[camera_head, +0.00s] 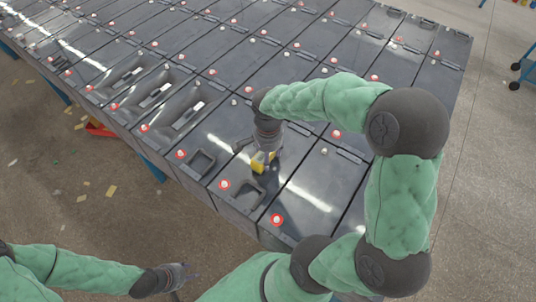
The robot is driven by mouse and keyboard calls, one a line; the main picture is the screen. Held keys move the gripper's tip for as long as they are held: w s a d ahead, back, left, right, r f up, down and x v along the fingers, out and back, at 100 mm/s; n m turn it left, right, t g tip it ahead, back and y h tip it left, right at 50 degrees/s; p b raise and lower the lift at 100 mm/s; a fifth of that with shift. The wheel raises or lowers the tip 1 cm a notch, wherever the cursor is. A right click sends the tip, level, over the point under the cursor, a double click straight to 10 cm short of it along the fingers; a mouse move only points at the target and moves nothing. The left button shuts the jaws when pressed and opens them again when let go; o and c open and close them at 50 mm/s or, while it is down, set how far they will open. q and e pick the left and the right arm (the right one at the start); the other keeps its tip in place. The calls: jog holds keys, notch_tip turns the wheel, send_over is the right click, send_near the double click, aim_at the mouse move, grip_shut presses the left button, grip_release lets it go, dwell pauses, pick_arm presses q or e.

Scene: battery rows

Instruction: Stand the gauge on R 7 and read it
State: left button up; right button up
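A small yellow block, which I take for the gauge (259,163), sits low at my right gripper (264,158), over a dark battery in the front row. My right gripper points down with its fingers at the yellow block and seems shut on it. I cannot tell whether the block touches the battery top. Its face and reading are hidden or too small. My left gripper (184,277) is at the bottom left, off the batteries, with its fingers apart and empty. No label R 7 is legible on the batteries (310,170).
Rows of dark batteries with red and white round caps (277,220) fill the table. Some front ones have recesses (249,194). A red object (99,129) and scattered yellow scraps lie on the floor at left. Blue-framed equipment (524,66) stands at the right edge.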

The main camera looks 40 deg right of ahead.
jog(key=o, duration=1.5)
jog(key=shift+r+p, duration=0.25)
jog(key=shift+p, duration=0.05)
notch_tip(320, 180, up, 12)
jog(key=shift+f+p, duration=0.1)
jog(key=shift+p, duration=0.95)
